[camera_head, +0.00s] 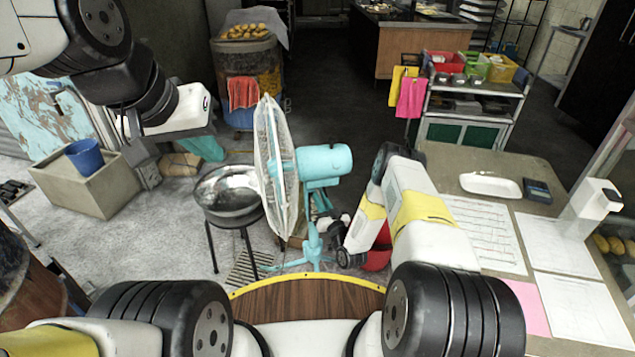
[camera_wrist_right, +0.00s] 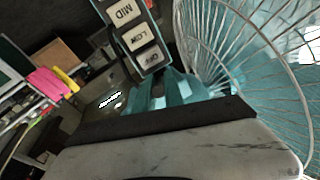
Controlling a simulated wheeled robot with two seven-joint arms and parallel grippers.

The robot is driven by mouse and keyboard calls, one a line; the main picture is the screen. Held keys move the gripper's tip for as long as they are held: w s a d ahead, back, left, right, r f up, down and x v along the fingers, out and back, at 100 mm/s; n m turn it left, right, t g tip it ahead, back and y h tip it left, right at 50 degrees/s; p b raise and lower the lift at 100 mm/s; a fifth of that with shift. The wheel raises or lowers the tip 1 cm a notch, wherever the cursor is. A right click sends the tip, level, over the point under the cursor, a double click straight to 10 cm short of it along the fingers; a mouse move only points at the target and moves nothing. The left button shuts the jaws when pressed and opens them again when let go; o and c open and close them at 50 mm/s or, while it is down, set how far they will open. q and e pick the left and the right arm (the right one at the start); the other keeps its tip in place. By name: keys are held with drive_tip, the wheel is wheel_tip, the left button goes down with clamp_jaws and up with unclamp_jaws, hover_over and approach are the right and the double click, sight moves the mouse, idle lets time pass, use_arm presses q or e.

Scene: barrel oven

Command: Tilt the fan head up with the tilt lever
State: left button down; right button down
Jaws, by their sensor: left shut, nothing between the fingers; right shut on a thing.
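The teal fan stands in the middle of the head view, with its round wire cage (camera_head: 270,165) facing left and its motor housing (camera_head: 325,160) at the right. The cage is close to upright. My right gripper (camera_head: 322,203) is at the fan's neck, below the motor housing, largely hidden by my arm. My left gripper (camera_head: 185,118) is shut, empty, far left of the fan.
A metal bowl (camera_head: 228,193) on a stand is left of the fan. A round wooden top (camera_head: 305,300) lies in front. A desk (camera_head: 480,170) with papers stands right, near my right arm. A barrel (camera_head: 250,75) and a trolley (camera_head: 470,105) stand behind.

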drive_tip(key=c, duration=1.4)
unclamp_jaws()
drive_tip(key=shift+c, duration=0.2)
drive_tip(key=v, duration=0.8)
drive_tip(key=shift+w+f, duration=0.1)
